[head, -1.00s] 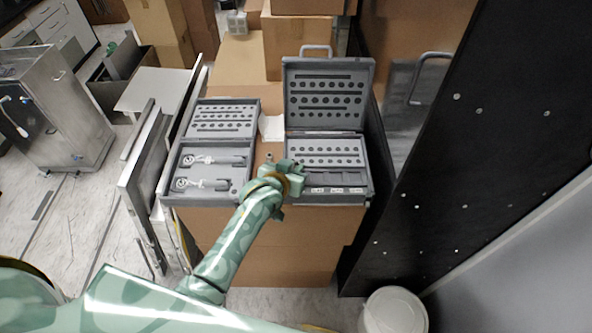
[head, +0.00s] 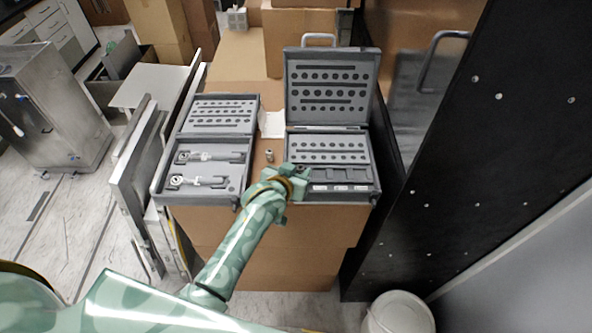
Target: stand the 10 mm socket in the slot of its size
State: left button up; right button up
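A small metal socket (head: 270,155) stands on the cardboard top between the two open cases; its size marking is too small to read. The right grey case (head: 376,190) has rows of round holes in its lid and inner panel, with small white labels along its front compartments. My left gripper (head: 303,173) is over the front left part of this case, right of and nearer than the socket, apart from it. The fingers are small and partly hidden by the wrist, so I cannot tell whether they are open or hold anything. My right gripper is out of view.
The left grey case (head: 246,178) lies open with two tools in its tray and holes in its lid. A white paper (head: 272,124) lies between the cases. A black perforated panel (head: 450,170) rises close on the right; flat boards (head: 140,170) lean on the left.

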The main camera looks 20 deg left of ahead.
pick_arm(q)
jog(key=shift+s+r, duration=0.1)
jog(key=shift+r, duration=0.2)
jog(key=p+v, duration=1.1)
jog(key=shift+s+r+p, duration=0.15)
jog(key=shift+s+p, duration=0.2)
jog(key=shift+a, duration=0.1)
